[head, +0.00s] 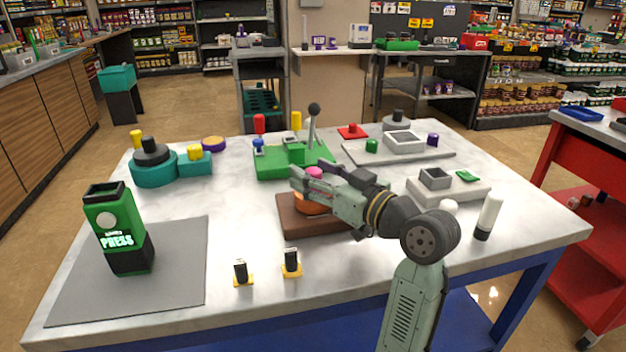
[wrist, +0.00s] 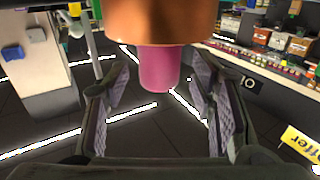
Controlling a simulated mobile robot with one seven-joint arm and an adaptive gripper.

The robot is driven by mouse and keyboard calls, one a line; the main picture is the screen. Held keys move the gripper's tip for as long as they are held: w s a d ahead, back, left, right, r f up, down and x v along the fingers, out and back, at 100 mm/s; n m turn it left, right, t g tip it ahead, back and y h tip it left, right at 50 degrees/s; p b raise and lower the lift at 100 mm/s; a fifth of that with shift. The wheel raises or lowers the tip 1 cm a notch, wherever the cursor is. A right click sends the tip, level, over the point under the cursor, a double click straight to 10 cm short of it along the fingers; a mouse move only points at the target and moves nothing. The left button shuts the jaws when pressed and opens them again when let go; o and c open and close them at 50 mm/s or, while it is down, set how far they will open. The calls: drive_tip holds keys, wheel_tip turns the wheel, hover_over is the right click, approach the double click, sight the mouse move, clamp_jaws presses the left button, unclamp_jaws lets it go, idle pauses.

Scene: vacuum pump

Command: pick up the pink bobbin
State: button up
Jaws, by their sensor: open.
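The pink bobbin (head: 314,172) stands on top of an orange round piece (head: 312,205), which sits on a brown block (head: 290,222) near the middle of the table. My gripper (head: 301,183) reaches in from the right and hides part of the orange piece and the block. In the wrist view, which looks upside down, the pink bobbin (wrist: 159,68) sticks out from the copper-orange piece (wrist: 162,20). My open gripper (wrist: 159,88) has a finger on either side of the bobbin, with gaps visible on both sides.
The green lever unit (head: 290,160) stands just behind the block. A grey tray with a box (head: 435,178) and a white bottle (head: 488,215) are to the right. The green press (head: 118,230) on a grey mat is at the left. Two small black parts (head: 291,262) stand in front.

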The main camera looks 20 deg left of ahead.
drive_tip(key=shift+w+a, duration=0.2)
drive_tip(key=shift+a, duration=0.1)
drive_tip(key=shift+c, duration=0.2)
clamp_jaws()
idle(0.3)
